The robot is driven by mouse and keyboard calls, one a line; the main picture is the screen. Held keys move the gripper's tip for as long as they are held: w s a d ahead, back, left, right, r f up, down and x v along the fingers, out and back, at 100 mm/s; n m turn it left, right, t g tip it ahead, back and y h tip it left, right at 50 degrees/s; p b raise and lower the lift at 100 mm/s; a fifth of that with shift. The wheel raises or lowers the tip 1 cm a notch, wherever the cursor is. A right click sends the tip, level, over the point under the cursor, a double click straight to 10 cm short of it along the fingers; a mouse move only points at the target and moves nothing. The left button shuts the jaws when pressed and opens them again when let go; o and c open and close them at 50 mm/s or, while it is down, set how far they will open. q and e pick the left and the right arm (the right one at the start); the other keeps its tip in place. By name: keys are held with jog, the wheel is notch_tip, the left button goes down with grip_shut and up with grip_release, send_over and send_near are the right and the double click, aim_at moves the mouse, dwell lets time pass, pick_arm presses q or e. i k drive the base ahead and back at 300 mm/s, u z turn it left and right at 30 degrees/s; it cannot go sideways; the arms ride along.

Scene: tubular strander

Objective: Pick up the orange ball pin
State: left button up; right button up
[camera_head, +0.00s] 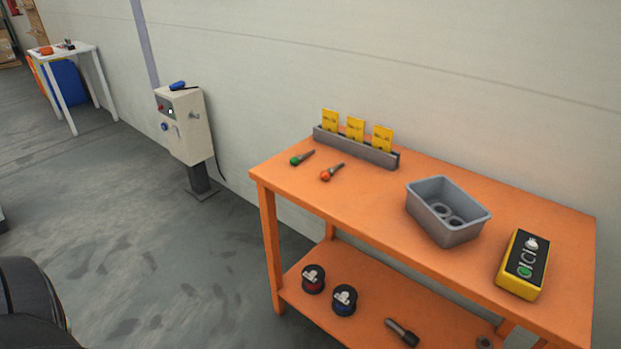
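The orange ball pin (327,175) lies on the top of the orange table (370,205), near its left end. Its round orange head points to the front left and its dark shank to the back right. A similar pin with a green head (297,160) lies to its left, apart from it. Neither of my grippers shows in the head view.
Behind the pins stands a grey rack (357,149) with yellow cards. A grey bin (447,212) with rings and a yellow button box (523,264) are to the right. Spools (313,279) and a dark tool (402,332) lie on the lower shelf.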

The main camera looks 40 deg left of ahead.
aim_at(325, 175)
jog(key=u, duration=0.4)
jog(key=k, duration=1.05)
jog(key=u, duration=1.35)
jog(key=i, duration=2)
jog(key=z, duration=0.8)
